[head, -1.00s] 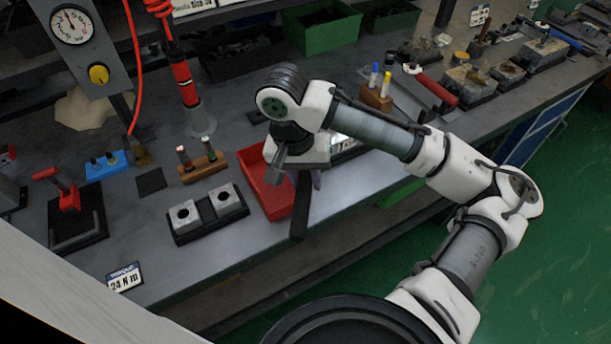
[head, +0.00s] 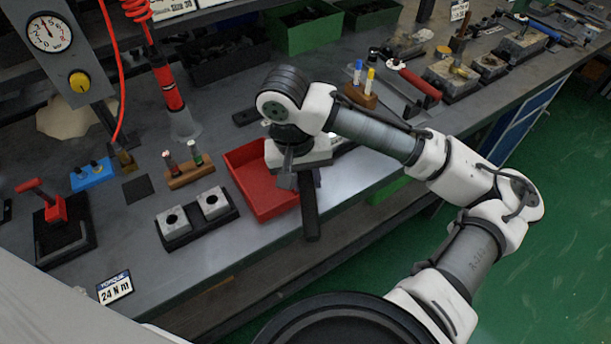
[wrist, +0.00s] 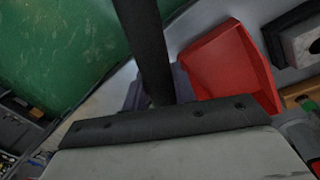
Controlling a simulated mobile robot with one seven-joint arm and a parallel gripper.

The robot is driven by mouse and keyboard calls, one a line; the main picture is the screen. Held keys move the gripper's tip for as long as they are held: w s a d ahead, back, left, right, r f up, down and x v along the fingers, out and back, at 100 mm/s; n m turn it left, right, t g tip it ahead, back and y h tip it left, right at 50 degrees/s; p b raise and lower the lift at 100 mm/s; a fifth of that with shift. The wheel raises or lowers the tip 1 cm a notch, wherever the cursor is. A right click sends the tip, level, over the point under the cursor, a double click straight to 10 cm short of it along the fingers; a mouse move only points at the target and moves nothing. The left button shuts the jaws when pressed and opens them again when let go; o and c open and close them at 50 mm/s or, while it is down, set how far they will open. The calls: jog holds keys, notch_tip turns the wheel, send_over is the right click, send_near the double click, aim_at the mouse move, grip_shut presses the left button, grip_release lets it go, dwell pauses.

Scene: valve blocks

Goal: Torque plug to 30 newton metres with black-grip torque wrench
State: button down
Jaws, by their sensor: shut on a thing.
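My gripper (head: 291,175) is over the bench's front edge, beside the red tray, and is shut on the black-grip torque wrench (head: 310,212). The wrench's black grip points down toward the front edge in the head view. In the wrist view the black grip (wrist: 147,40) runs up from the jaws; the rest of the wrench is hidden. Valve blocks (head: 447,77) stand at the back right of the bench, one with a brass-coloured top piece (head: 465,72). I cannot tell which part is the plug.
The red tray (head: 248,185) is just left of my gripper. Two grey blocks with holes (head: 173,219) sit on a black base. A red-grip wrench (head: 413,83) lies ahead right. A sign (head: 115,289) reads "TORQUE 24 N m". The green floor (head: 530,240) at right is clear.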

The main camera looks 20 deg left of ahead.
jog(key=shift+r, duration=0.25)
jog(key=shift+r+p, duration=0.35)
jog(key=shift+p, duration=0.4)
jog(key=shift+r, duration=0.1)
notch_tip(320, 180, up, 6)
jog(key=p, duration=0.7)
jog(key=shift+r, duration=0.25)
jog(key=shift+f, duration=0.15)
